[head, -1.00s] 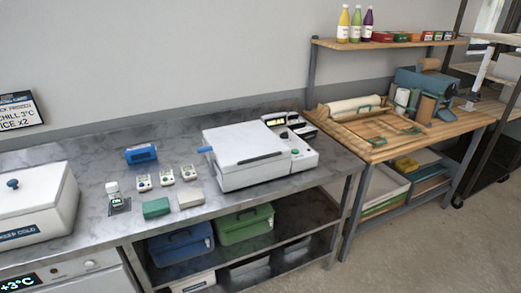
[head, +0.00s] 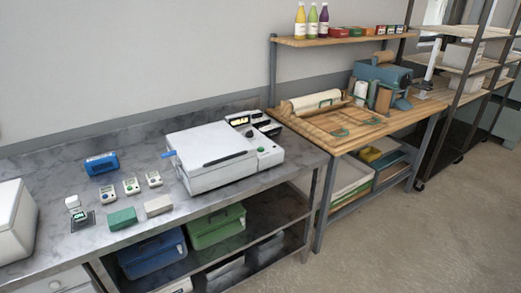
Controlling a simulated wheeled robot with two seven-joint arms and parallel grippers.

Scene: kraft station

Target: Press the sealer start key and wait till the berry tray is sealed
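The white sealer (head: 212,158) stands on the steel counter with its lid down. A dark handle bar (head: 226,158) runs along the lid and a blue lever (head: 169,153) sticks out at its left. A small green key (head: 261,149) sits on the sealer's right front part. A lit yellowish display (head: 238,121) shows on the unit at its back right. No berry tray can be seen; the inside of the sealer is hidden under the lid. Neither of my grippers is in the head view.
Several small devices, a blue device (head: 101,163), a green block (head: 121,218) and a pale block (head: 158,205) lie left of the sealer. Blue (head: 152,254) and green (head: 216,228) bins sit on the shelf below. A wooden bench (head: 335,130) stands right. Floor in front is clear.

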